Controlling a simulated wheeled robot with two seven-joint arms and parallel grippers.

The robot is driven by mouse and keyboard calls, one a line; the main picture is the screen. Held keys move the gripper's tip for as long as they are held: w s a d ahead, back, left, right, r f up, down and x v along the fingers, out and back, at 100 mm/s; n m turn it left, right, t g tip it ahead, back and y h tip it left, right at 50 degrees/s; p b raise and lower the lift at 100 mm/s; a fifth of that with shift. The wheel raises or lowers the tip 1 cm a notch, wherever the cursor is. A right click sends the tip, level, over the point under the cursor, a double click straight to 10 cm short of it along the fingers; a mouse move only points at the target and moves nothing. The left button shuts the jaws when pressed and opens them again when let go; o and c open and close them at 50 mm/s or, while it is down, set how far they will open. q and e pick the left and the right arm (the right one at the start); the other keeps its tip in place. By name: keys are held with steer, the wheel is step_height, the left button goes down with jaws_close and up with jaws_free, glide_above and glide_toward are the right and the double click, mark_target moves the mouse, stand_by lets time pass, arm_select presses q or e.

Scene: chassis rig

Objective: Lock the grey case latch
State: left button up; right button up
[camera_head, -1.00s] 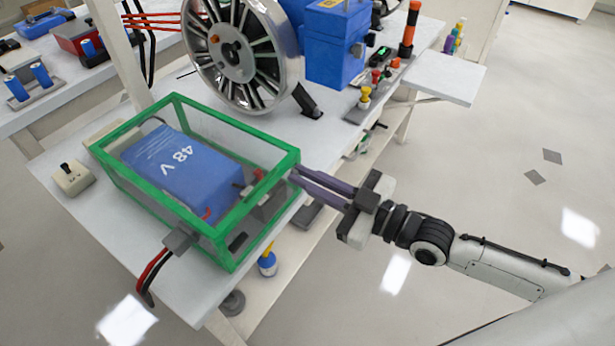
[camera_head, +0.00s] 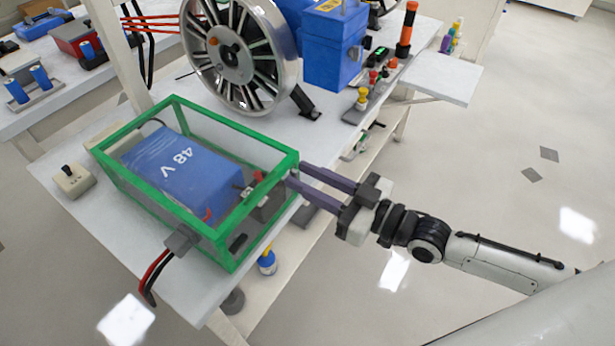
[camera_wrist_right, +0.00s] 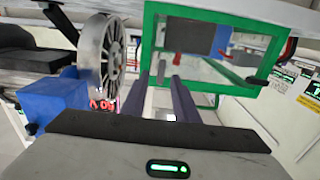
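A clear case with a green frame (camera_head: 232,218) stands on the table and holds a blue battery (camera_head: 172,172) marked 48 V. A small dark grey piece (camera_head: 237,243), perhaps the latch, sits low on its right-hand face; I cannot tell its state. In the right wrist view, a dark grey piece (camera_wrist_right: 257,81) shows on the green frame (camera_wrist_right: 205,99). My right gripper (camera_head: 296,174) is open, its two purple fingers apart and nothing visible between them. Its tips are at the case's right corner; contact is unclear. The fingers also show in the wrist view (camera_wrist_right: 160,82). My left gripper is out of view.
A spoked wheel (camera_head: 236,60) and a blue box (camera_head: 334,50) stand behind the case. A switch box (camera_head: 74,180) is at its left. Red and black cables leave a grey block (camera_head: 181,239) at its front. The floor on the right is clear.

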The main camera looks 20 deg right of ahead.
steer(key=v, duration=1)
steer(key=shift+s+d, duration=0.1)
stand_by(0.3)
steer(key=s+a+f+m+g+h, duration=0.1)
steer(key=s+f+g+h, duration=0.1)
steer(key=f, duration=0.6)
steer(key=s+a+f+m+g+h, duration=0.1)
steer(key=s+f+m+h, duration=0.1)
steer(key=s+f, duration=0.3)
steer(key=s+a+f+m+g+h, duration=0.2)
steer(key=s+f+h, duration=0.1)
steer(key=f, duration=0.7)
steer(key=shift+s+f+g+h, duration=0.3)
steer(key=shift+f+h, duration=0.1)
steer(key=shift+h, duration=0.4)
steer(key=shift+a, duration=0.15)
